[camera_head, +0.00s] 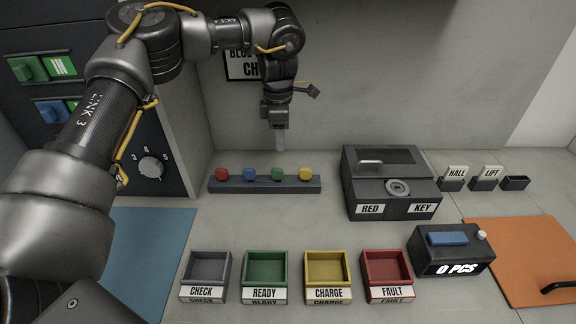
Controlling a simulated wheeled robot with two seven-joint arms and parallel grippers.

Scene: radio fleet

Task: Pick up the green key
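A green key (277,174) with a rounded head stands in a dark rack (264,187) near the back wall. In the same row are a red key (222,174), a blue key (250,174) and a yellow key (305,174). My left gripper (280,148) points down above the rack, over the green key and apart from it. Its fingers overlap in this view, so I cannot see whether they are open. Nothing visible hangs from them. My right gripper is not in view.
A dark box labelled RED KEY (389,185) stands right of the rack. Four open trays, including the green READY tray (265,254), stand in front. A counter box (451,252) and an orange panel (530,245) are at right. Bare surface lies between rack and trays.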

